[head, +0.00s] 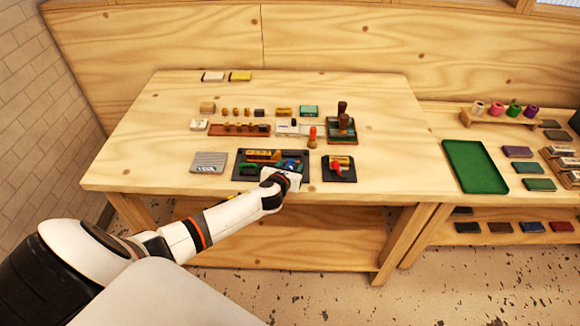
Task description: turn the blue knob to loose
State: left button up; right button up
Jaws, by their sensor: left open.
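The blue knob (291,163) shows as a small blue patch on the right part of a black base (238,176) near the table's front edge. The base also carries a wooden and brass-coloured roller part (263,156) and a green part (249,169). My left gripper (289,171) is open at the front right of this base, right by the blue knob. Its white body hides part of the base and some of the knob. I cannot tell whether the fingers touch the knob. My right gripper is out of view.
A smaller black device with a red knob (337,168) stands just right. An orange-red handled stamp (312,137) stands behind. A grey ribbed pad (209,162) lies left. A side table with a green tray (475,167) is at the right. The table's left front (130,170) is clear.

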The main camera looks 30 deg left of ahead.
pick_arm(q)
jog(key=shift+w+f, duration=0.15)
jog(key=shift+w, duration=0.2)
jog(key=shift+c, duration=0.2)
jog(key=shift+s, duration=0.1)
jog(key=c, duration=0.9)
